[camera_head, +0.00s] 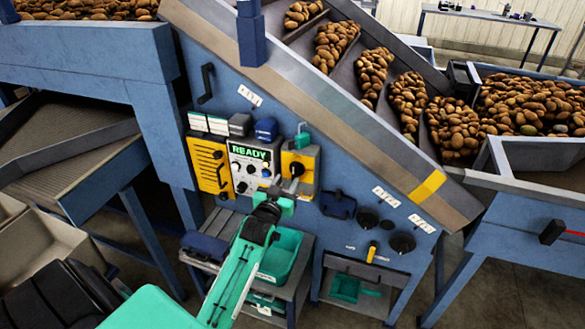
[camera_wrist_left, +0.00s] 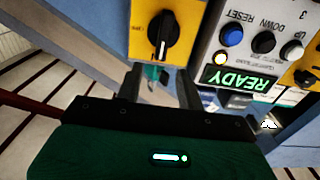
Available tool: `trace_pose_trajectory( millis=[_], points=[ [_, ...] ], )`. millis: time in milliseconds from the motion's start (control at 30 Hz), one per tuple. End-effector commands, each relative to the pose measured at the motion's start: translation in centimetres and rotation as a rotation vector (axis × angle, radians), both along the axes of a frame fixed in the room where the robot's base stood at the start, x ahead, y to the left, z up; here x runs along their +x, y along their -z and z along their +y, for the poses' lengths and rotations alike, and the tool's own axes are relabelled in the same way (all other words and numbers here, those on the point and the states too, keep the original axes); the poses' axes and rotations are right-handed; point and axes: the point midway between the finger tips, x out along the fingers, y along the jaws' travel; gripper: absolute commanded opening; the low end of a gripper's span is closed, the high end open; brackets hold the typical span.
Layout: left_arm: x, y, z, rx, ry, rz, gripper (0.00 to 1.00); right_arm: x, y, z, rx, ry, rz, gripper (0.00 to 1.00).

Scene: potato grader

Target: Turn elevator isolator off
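A yellow isolator box (camera_head: 307,157) with a black rotary knob (camera_head: 297,169) is on the blue machine side, right of the control box. Its label is too small to read. In the left wrist view, the picture is upside down and the knob (camera_wrist_left: 163,38) stands roughly upright on the yellow face. My left gripper (camera_head: 282,199) is just below and in front of this box in the head view. In the left wrist view its two fingers (camera_wrist_left: 161,88) are apart with nothing between them, and the knob is beyond the tips, apparently untouched. My right gripper is not in view.
The control box (camera_head: 250,168) with a lit READY display is left of the isolator. A yellow slotted panel (camera_head: 208,165) is further left. A small green item (camera_head: 301,137) sits at the isolator's top. A teal bin (camera_head: 282,258) stands on a cart below.

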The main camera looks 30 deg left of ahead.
Motion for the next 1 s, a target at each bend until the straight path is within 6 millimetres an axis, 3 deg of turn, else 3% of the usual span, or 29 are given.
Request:
trace_pose_trajectory(
  millis=[100, 300, 500, 800, 1000],
  points=[
    [2.2, -0.4, 0.6, 0.001, 0.0, -0.001, 0.38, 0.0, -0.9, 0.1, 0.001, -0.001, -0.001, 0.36],
    [4.8, -0.2, 1.2, 0.0, 0.0, 0.0, 0.38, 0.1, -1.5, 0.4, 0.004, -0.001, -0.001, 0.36],
    [5.9, 0.0, 1.4, 0.0, 0.0, 0.001, 0.38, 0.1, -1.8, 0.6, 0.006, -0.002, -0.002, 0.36],
    [6.0, 0.0, 1.5, 0.0, 0.0, 0.001, 0.38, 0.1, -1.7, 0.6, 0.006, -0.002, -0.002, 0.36],
    [6.0, 0.0, 1.5, 0.0, 0.0, 0.001, 0.0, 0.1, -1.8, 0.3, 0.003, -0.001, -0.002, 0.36]
  ],
)
